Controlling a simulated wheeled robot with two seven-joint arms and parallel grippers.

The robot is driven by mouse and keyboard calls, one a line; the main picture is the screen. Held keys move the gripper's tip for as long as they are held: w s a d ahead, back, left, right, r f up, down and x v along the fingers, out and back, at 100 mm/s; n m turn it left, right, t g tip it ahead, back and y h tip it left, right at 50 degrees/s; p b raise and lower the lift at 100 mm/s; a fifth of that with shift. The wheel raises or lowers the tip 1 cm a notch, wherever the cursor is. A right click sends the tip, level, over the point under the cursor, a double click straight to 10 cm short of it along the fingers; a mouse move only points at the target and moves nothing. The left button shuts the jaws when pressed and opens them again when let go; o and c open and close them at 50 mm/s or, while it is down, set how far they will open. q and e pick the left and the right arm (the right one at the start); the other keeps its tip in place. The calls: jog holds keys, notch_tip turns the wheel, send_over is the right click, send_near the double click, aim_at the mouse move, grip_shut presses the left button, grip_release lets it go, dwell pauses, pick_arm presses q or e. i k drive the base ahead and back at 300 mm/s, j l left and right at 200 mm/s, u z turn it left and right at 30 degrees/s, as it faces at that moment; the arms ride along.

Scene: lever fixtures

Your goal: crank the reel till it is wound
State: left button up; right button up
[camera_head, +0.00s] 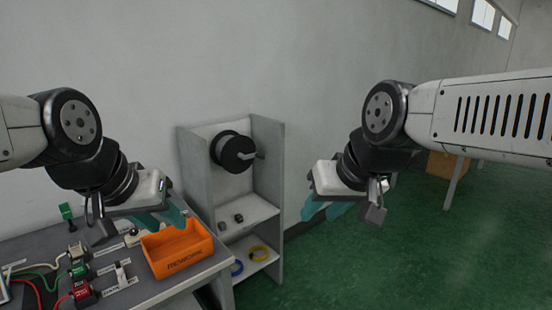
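My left gripper (166,218) has teal fingers and is over the workbench beside the orange bin, left of and below the reel. My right gripper (326,210) is in the air to the right of the cabinet. Both grippers show a gap between their fingers, look empty and are apart from the reel. How much is wound cannot be told.
An orange bin (178,262) stands on the grey workbench (150,290), with small switch fixtures and cables to its left. Lower cabinet shelves hold small dark parts (238,218), a yellow coil (259,253) and a blue coil (237,268). Green floor at right is open; a cardboard box (446,165) stands farther back.

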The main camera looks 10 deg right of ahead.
aim_at(233, 152)
jog(key=i+l+u, duration=0.15)
jog(key=u, duration=0.95)
jog(key=l+u, duration=0.35)
jog(key=l, duration=0.25)
jog(key=l+u, duration=0.3)
jog(key=l, duration=0.3)
jog(key=l+u, duration=0.35)
jog(key=l, duration=0.2)
jog(key=k+l, duration=0.1)
jog(key=l, duration=0.8)
jog(key=k+l, duration=0.15)
jog(key=l, duration=0.3)
jog(key=i+u, duration=0.05)
